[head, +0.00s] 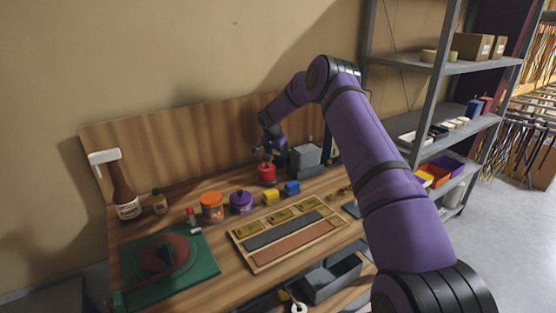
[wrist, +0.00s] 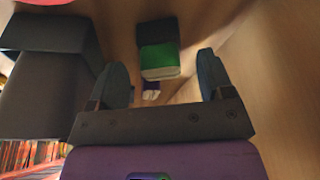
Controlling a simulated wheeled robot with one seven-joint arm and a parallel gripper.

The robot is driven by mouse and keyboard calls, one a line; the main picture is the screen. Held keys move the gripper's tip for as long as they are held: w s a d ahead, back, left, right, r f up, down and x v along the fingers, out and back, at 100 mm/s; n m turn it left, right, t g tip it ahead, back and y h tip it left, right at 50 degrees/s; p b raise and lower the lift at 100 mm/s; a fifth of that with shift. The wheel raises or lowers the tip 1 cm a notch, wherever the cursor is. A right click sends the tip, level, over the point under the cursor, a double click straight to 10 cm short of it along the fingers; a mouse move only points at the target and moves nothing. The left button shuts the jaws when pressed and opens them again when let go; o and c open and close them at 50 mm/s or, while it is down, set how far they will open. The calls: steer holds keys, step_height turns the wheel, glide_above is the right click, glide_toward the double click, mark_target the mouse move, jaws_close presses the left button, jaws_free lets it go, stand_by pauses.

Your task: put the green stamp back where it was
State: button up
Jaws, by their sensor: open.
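A green block with a pale lower edge, which looks like the green stamp (wrist: 160,58), lies ahead of my gripper in the wrist view. A dark part adjoins its upper side. My gripper (wrist: 161,78) is open, with one finger on each side of the stamp as seen there; I cannot tell whether the stamp is between the fingers or beyond them. In the head view my gripper (head: 270,155) is at the back of the bench, by the red jar (head: 266,174). I cannot make out the green stamp in the head view.
A grey box (head: 306,156) stands right of my gripper. Yellow (head: 271,196) and blue (head: 292,188) blocks stand behind a divided wooden tray (head: 256,268). A purple pot (head: 241,202) and an orange can (head: 211,207) stand left. A wooden backboard (head: 180,145) closes the rear.

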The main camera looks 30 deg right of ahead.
steer(key=s+a+r+n, duration=0.1)
steer(key=s+a+r, duration=0.2)
steer(key=r, duration=0.5)
steer(key=s+a+r+n, duration=0.1)
steer(key=s+a+r, duration=0.25)
steer(key=r, duration=0.55)
steer(key=s+a+r+n, duration=0.2)
steer(key=s+a+r, duration=0.15)
steer(key=r, duration=0.45)
steer(key=s+a+r+n+t, duration=0.1)
steer(key=s+a+r, duration=0.2)
steer(key=s+r, duration=0.3)
steer(key=s+a+r+n+t, duration=0.15)
steer(key=s+r, duration=0.25)
steer(key=s, duration=0.4)
steer(key=s+a+r+n+y, duration=0.1)
steer(key=s+a+r+n, duration=0.1)
steer(key=s, duration=0.8)
steer(key=s+a+r+n, duration=0.2)
steer(key=s+a, duration=0.1)
steer(key=s, duration=0.6)
steer(key=s+a+f+n+y, duration=0.1)
steer(key=s+f, duration=0.1)
steer(key=s, duration=0.5)
steer(key=s+a+f+n+t+y, duration=0.1)
steer(key=s+f, duration=0.1)
steer(key=s, duration=0.6)
steer(key=shift+f+n, duration=0.25)
steer(key=shift+n, duration=0.1)
